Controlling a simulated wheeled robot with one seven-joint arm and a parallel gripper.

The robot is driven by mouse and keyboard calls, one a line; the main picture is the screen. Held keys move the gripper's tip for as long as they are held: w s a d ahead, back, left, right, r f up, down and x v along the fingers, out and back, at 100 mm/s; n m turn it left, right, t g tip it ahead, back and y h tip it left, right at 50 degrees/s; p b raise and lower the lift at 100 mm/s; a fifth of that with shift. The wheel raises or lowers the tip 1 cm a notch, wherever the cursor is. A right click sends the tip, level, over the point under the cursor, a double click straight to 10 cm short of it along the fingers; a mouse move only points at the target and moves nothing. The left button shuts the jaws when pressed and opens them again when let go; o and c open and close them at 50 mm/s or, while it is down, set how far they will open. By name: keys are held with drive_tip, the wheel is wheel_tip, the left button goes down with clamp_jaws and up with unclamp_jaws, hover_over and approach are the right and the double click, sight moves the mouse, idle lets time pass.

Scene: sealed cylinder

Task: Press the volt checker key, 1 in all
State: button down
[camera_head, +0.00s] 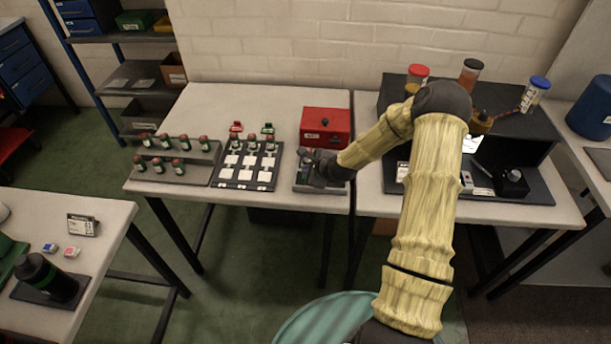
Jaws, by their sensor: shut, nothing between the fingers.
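My arm reaches from the lower right to the back table, and my gripper (319,170) is shut and empty. It is over a small grey device (303,186) near the table's front edge, just in front of a red box (325,128). The gripper covers most of the device, so a key on it is hidden. I cannot tell whether the fingers touch it, or whether this device is the volt checker.
A dark tray with white squares (223,173) and a stepped rack of small bottles (204,158) stand left of the device. A black open-fronted shelf unit (535,160) with jars on top stands right. A nearer table (112,215) is at left.

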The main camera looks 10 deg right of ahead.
drive_tip(key=shift+r+p, duration=1.85)
drive_tip(key=shift+r, duration=0.7)
drive_tip(key=s+r+n+g+h, duration=0.1)
drive_tip(key=s+r+n+g, duration=0.1)
drive_tip(key=s+r+n, duration=0.3)
drive_tip(key=s+r+n+g+h, duration=0.1)
drive_tip(key=s+r+n, duration=0.5)
drive_tip(key=s, duration=0.8)
drive_tip(key=s+r+n+g+h, duration=0.1)
drive_tip(key=s+r+n+g, duration=0.1)
drive_tip(key=s+r+n, duration=0.4)
drive_tip(key=s+n, duration=0.3)
drive_tip(key=n, duration=0.2)
drive_tip(key=shift+s+a+r+g+h, duration=0.25)
drive_tip(key=shift+s+g+h, duration=0.05)
drive_tip(key=shift+g+h, duration=0.1)
